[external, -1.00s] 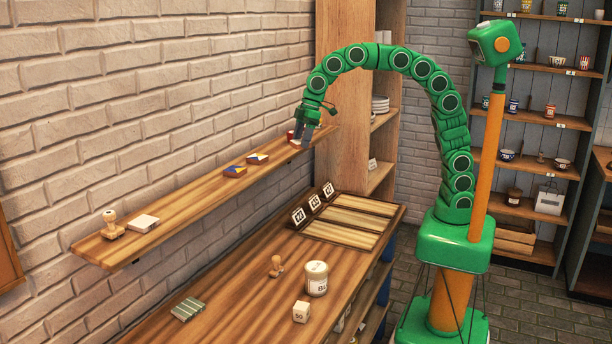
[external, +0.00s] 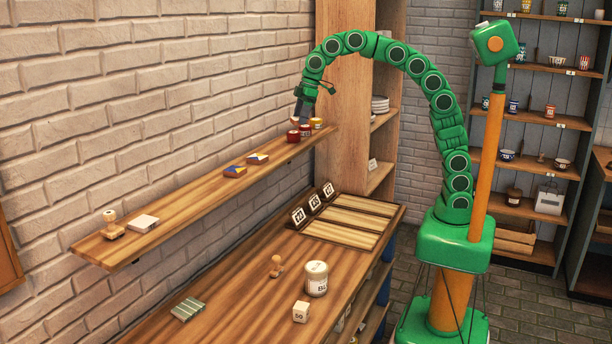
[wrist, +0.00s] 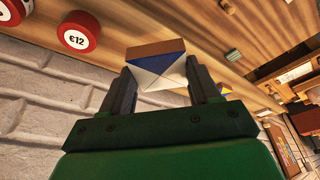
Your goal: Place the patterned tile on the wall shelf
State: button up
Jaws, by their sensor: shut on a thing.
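The patterned tile (wrist: 160,72), with blue and white triangles and a brown edge, is clamped between the two fingers of my gripper (wrist: 162,88) in the wrist view. In the external view my gripper (external: 299,110) points down above the far right end of the wall shelf (external: 190,203). The tile is too small there to make out clearly. The shelf's wood also shows in the wrist view (wrist: 150,18). A gap between tile and shelf cannot be measured from these views.
Red tins (external: 293,136) and a yellow-topped one (external: 316,123) stand below my gripper. Two coloured tiles (external: 235,171) lie mid-shelf. Bare shelf lies between. A tall wooden cabinet (external: 343,110) borders the far end.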

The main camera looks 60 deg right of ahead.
jog(key=w+a+f, duration=0.2)
jog(key=w, duration=0.2)
send_near(275, 151)
jog(key=shift+a+f, duration=0.5)
jog(key=shift+f, duration=0.2)
jog(key=shift+w+a+f, duration=0.25)
jog(key=shift+w+f, duration=0.35)
jog(key=shift+f, duration=1.65)
jog(key=shift+f, duration=0.1)
jog(key=o, duration=1.1)
jog(key=shift+o, duration=0.2)
